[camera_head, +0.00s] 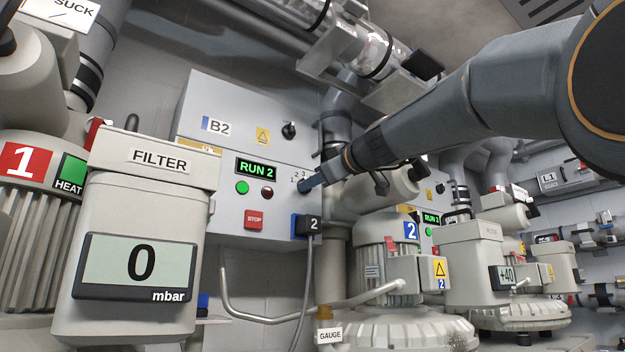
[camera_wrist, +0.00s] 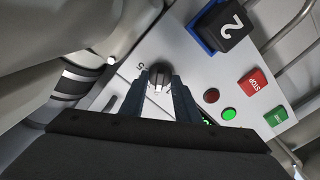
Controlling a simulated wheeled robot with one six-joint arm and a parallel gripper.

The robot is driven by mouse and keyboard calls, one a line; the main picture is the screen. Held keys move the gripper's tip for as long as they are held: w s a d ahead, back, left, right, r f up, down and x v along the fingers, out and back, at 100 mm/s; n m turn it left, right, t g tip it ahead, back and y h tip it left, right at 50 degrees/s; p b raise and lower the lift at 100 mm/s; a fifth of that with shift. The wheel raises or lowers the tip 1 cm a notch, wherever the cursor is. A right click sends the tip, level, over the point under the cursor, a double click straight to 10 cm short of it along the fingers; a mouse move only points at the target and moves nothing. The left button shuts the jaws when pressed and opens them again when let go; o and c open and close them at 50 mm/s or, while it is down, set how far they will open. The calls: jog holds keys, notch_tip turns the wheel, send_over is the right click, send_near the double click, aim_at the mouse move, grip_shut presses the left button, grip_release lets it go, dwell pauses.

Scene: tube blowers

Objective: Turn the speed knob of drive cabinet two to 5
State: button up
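Drive cabinet two is the grey cabinet (camera_head: 262,165) marked B2, with a lit RUN 2 display (camera_head: 257,169). Its dark speed knob (camera_wrist: 160,74) shows in the wrist view on the light panel, with a printed 5 close to its left. A pale mark shows on the knob's near side. My gripper (camera_wrist: 161,82) has one finger on each side of the knob; I cannot tell whether both touch it.
On the cabinet are a green button (camera_head: 242,187), a dark red button (camera_head: 267,194), a red STOP button (camera_head: 254,219) and a black plug (camera_head: 314,224) marked 2. A pipe (camera_head: 332,240) runs right beside it. The filter housing (camera_head: 140,230) stands in front at left.

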grip_shut()
jog(key=shift+f, duration=0.1)
jog(key=m+b, duration=0.2)
jog(key=m, duration=0.2)
jog(key=shift+f+m, duration=0.1)
jog(key=shift+m, duration=0.2)
jog(key=m+b, duration=0.1)
jog(key=m, duration=0.3)
jog(key=shift+m, duration=0.3)
jog(key=m, duration=0.5)
jog(key=shift+m, duration=0.3)
jog(key=m+p, duration=0.2)
jog(key=m, duration=0.4)
grip_release()
